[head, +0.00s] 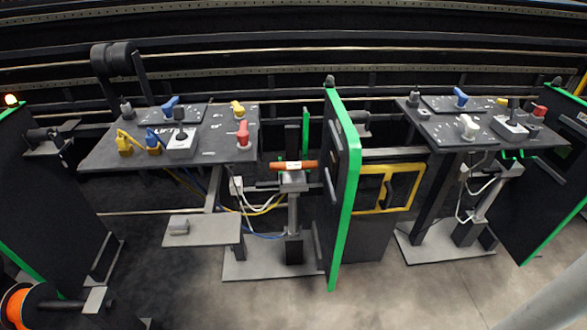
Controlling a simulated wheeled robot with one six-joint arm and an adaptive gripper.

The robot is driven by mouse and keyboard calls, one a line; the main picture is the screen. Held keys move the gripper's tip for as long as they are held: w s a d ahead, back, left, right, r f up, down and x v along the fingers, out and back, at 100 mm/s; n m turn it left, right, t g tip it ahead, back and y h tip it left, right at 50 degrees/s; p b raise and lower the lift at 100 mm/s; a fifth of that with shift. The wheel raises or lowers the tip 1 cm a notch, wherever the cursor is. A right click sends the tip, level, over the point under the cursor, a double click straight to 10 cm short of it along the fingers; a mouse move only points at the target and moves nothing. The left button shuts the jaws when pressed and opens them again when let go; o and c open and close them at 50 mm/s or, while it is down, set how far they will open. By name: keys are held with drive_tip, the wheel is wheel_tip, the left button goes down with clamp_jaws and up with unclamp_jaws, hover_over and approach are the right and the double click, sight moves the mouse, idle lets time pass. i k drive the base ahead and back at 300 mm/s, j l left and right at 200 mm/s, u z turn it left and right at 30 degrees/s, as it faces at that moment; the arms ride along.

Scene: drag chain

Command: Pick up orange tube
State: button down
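The orange tube (295,165) lies roughly level near the middle of the head view. It rests across the top of a small grey stand (293,184) on an upright post.
A dark green-edged panel (342,180) stands upright just right of the tube. A control desk (215,140) with coloured connectors is at left, another (440,125) at right. A low grey shelf (203,230) juts out at front left. An orange reel (16,306) is at lower left.

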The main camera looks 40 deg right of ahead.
sight(303, 165)
drive_tip(key=z, duration=3.8)
drive_tip(key=u, duration=3.05)
drive_tip(key=i+j+u, duration=0.3)
drive_tip(key=i+j, duration=0.15)
drive_tip(key=i, duration=0.25)
drive_tip(key=i+j+u, duration=0.2)
drive_tip(key=i, duration=0.2)
